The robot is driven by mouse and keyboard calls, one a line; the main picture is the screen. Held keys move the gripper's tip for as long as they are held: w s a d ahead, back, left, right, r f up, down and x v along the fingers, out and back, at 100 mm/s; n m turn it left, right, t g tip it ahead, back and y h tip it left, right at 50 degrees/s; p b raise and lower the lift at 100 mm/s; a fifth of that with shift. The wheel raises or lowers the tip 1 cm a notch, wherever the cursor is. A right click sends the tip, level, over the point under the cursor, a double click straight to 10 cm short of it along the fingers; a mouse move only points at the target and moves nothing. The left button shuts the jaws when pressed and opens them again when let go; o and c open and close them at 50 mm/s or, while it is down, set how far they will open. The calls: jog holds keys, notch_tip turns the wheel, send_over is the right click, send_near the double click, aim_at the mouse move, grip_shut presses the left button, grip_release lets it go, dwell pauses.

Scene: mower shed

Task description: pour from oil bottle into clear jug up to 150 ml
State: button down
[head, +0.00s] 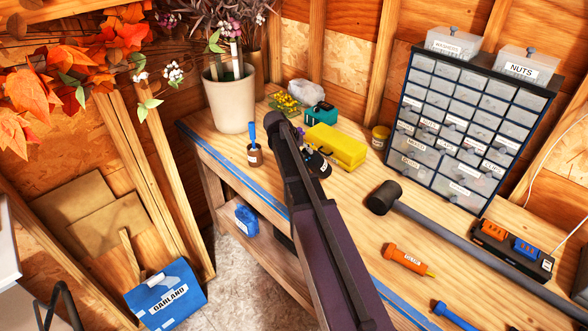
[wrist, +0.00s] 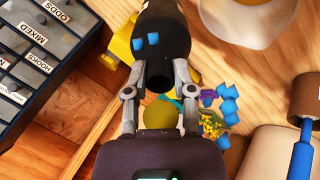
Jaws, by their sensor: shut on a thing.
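My gripper (wrist: 158,80) is shut on the oil bottle, a dark bottle (wrist: 162,30) with small blue patches on its side. In the head view a dark labelled part, which looks like the bottle (head: 319,166), shows past the end of my arm. A pale, rounded vessel with an amber patch inside, which looks like the clear jug (wrist: 258,22), is at the top right of the wrist view, apart from the bottle. In the head view my arm seems to hide the jug. Its fill level and marks cannot be read.
A yellow case (head: 336,147), a teal box (head: 320,113) and a brown jar with a blue brush (head: 254,154) stand near my gripper. A plant pot (head: 229,101) is behind left, a drawer cabinet (head: 465,125) right. A mallet (head: 384,196) and screwdriver (head: 408,259) lie nearer.

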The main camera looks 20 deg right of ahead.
aim_at(316, 152)
jog(key=shift+w+d+f+y+p, duration=0.1)
jog(key=shift+d+f+y+p, duration=0.15)
jog(key=shift+d+y, duration=0.45)
jog(key=shift+w+d+f+y+p, duration=0.15)
jog(key=shift+d+f+y, duration=0.2)
jog(key=shift+d+y, duration=0.35)
jog(key=shift+d+r+y+p, duration=0.15)
jog(key=shift+d+y+p, duration=0.65)
jog(key=shift+y, duration=0.4)
jog(key=shift+d+f+g+y, duration=0.2)
jog(key=shift+d+g+y, duration=0.1)
jog(key=shift+d+y, duration=0.6)
jog(key=shift+a, duration=0.1)
jog(key=shift+r, duration=0.1)
